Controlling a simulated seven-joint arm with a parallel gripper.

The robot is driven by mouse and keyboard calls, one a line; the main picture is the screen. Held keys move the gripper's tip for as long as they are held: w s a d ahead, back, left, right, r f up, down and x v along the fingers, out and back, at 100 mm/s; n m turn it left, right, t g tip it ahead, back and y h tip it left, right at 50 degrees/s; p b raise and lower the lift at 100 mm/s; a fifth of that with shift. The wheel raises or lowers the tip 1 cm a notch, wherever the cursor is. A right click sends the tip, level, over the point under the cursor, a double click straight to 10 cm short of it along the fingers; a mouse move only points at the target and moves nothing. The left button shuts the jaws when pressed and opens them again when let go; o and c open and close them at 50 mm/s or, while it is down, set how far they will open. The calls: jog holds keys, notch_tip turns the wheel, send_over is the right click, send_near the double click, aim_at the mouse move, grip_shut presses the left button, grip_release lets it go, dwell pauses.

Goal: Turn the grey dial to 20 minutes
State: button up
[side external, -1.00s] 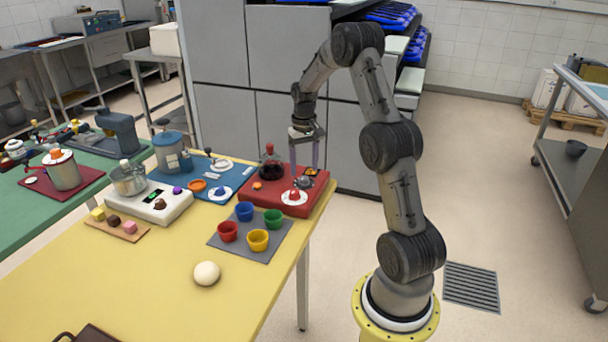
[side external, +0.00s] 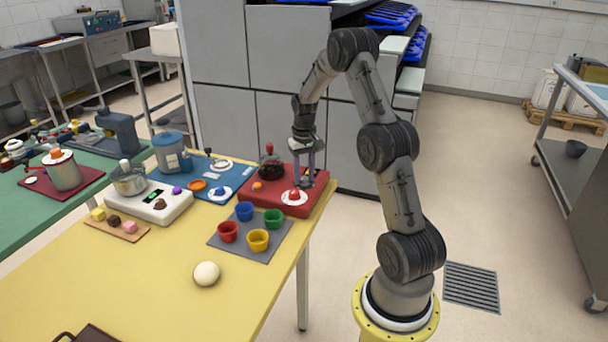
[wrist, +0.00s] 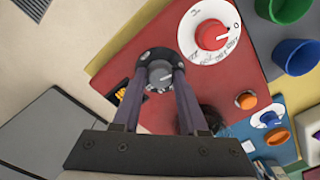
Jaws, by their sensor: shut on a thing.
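The grey dial (wrist: 160,74) sits on a black round plate on the red panel (wrist: 262,75). In the wrist view my gripper (wrist: 161,70) has its two purple fingers closed in on opposite sides of the dial, shut on it. The black plate shows small pale marks around the dial, too small to read, so I cannot tell its setting. In the side view my gripper (side external: 306,180) points down at the right end of the red panel (side external: 270,192), with its fingers mostly covering the dial.
A red knob on a white scale (wrist: 211,34) is close to the grey dial. A dark glass vessel (side external: 271,170) stands at the panel's back. Several coloured cups, one yellow (side external: 257,241), stand on a grey mat in front. The yellow table (side external: 150,280) is largely clear at the front.

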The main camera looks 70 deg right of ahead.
jog(key=shift+m, duration=0.3)
grip_shut()
jog(key=m, duration=0.9)
jog(key=shift+m, duration=0.4)
jog(key=m, duration=0.3)
jog(key=shift+m, duration=0.3)
jog(key=m, duration=0.7)
jog(key=shift+r, duration=0.1)
jog(key=m, duration=0.6)
jog(key=shift+m, duration=0.4)
jog(key=o, duration=1.1)
grip_release()
